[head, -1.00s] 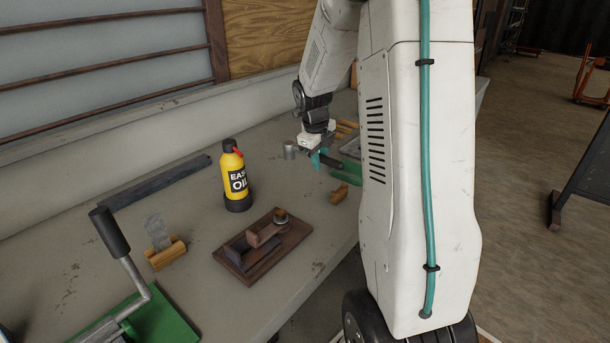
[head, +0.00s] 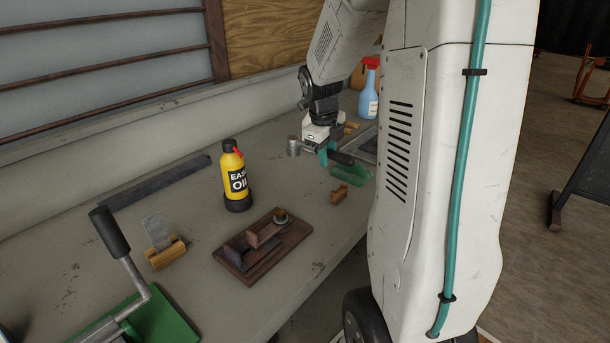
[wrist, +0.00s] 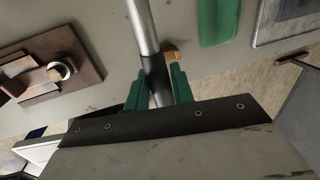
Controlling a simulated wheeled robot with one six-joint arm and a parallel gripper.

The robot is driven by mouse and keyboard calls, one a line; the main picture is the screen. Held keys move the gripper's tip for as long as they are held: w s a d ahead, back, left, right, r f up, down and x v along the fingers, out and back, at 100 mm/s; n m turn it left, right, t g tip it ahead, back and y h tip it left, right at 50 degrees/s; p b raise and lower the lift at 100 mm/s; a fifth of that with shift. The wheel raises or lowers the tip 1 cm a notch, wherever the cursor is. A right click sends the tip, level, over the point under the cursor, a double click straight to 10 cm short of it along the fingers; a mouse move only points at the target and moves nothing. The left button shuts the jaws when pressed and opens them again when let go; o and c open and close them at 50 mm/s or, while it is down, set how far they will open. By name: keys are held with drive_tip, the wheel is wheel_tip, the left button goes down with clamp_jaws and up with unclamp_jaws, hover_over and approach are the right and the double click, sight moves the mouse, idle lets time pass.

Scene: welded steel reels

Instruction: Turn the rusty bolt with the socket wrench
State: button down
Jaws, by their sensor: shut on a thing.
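My gripper (head: 326,153) has green fingers, also in the wrist view (wrist: 160,92). It is shut on the socket wrench (head: 309,149), around its dark handle. The wrench's silver shaft (wrist: 142,25) runs up out of the wrist view. Its grey socket end (head: 293,146) points left in the head view, above the bench. The rusty bolt (head: 281,216) stands on a brown plate (head: 250,270) nearer the camera, apart from the wrench. In the wrist view the bolt (wrist: 58,71) is at left. The wrench's far end is cut off there.
A small wooden block (head: 339,194) and a green holder (head: 350,179) are on the bench below my gripper. A blue spray bottle (head: 369,92) stands behind. Bench is clear between bottle and gripper.

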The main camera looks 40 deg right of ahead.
drive_tip(key=s+a+r, duration=0.4)
drive_tip(key=s+r, duration=0.3)
drive_tip(key=s, duration=0.1)
drive_tip(key=shift+s+r, duration=0.25)
drive_tip(key=shift+r, duration=0.1)
idle(0.5)
drive_tip(key=shift+a, duration=0.1)
idle(0.4)
